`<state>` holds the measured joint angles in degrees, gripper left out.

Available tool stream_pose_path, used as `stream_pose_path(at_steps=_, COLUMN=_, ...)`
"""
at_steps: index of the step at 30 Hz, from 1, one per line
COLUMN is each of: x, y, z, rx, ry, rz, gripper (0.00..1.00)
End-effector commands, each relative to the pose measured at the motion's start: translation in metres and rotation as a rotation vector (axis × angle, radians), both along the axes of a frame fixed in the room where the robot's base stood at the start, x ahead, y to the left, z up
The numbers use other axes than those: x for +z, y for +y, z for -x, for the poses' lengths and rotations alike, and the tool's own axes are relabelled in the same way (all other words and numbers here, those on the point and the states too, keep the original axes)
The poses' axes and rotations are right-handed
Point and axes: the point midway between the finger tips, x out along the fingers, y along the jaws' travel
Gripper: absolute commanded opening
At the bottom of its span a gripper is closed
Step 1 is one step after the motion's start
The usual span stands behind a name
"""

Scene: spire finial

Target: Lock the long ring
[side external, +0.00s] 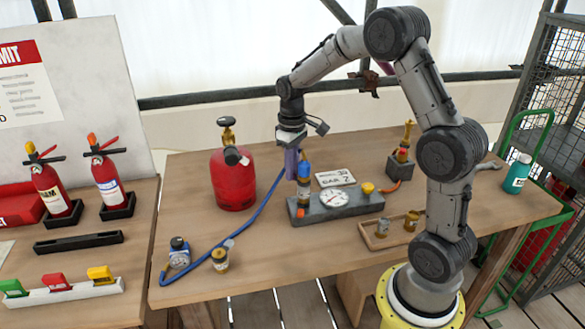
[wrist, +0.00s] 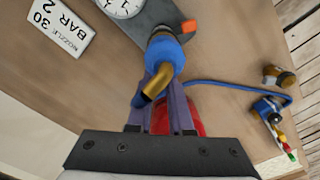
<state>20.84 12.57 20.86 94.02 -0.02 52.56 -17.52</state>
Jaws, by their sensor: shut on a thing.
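The exact contact is partly hidden. A round dial (side external: 334,198) sits on the block.
A red gas cylinder (side external: 232,180) stands left of the block, with a blue hose (side external: 262,215) on the table. A white card (side external: 335,178) lies behind the block. A wooden tray (side external: 385,233) holds small brass parts.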

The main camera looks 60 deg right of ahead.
Motion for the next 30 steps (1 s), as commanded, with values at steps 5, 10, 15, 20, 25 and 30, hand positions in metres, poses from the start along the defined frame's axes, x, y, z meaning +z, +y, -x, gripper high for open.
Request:
stream_pose_path(at_steps=5, x=0.001, y=0.000, z=-0.001, rx=0.003, ry=-0.003, rz=0.000, gripper=0.00)
stream_pose_path(at_steps=10, x=0.001, y=0.000, z=-0.001, rx=0.002, ry=-0.003, rz=0.000, gripper=0.26)
stream_pose_path(at_steps=15, x=0.001, y=0.000, z=0.000, rx=0.001, ry=-0.002, rz=0.000, gripper=0.50)
stream_pose_path(at_steps=20, x=0.000, y=0.000, z=0.000, rx=0.001, ry=-0.001, rz=0.000, gripper=0.50)
stream_pose_path(at_steps=25, x=0.004, y=0.000, z=-0.001, rx=0.001, ry=-0.002, rz=0.000, gripper=0.50)
stream_pose_path(at_steps=30, x=0.026, y=0.000, z=-0.001, rx=0.001, ry=-0.006, rz=0.002, gripper=0.50)
